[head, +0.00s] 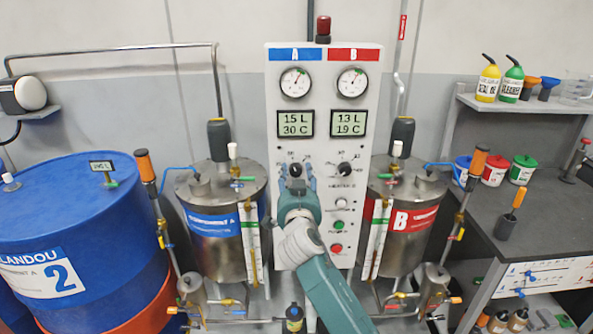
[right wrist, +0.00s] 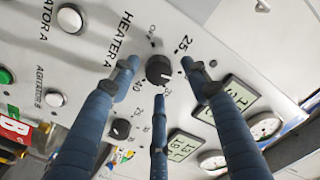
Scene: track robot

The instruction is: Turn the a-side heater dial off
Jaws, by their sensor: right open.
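The a-side heater dial is a black knob (right wrist: 158,70) next to the "HEATER A" lettering in the right wrist view, with a ring of numbers around it. Its top also shows in the head view (head: 295,170), in front of my right gripper (head: 297,184). The blue fingers of my right gripper (right wrist: 160,74) are spread around the dial, one on each side and one below it in the picture. I cannot tell whether any finger touches it. The dial's pointer seems turned away from the off mark. My left gripper is not in view.
The b-side dial (head: 345,169) is close beside on the same white panel (head: 370,215). The A display (head: 295,124) reads 30 C. Below are a green button (head: 339,226) and a red button (head: 336,248). Steel tanks A (head: 217,255) and B (head: 408,255) flank the panel.

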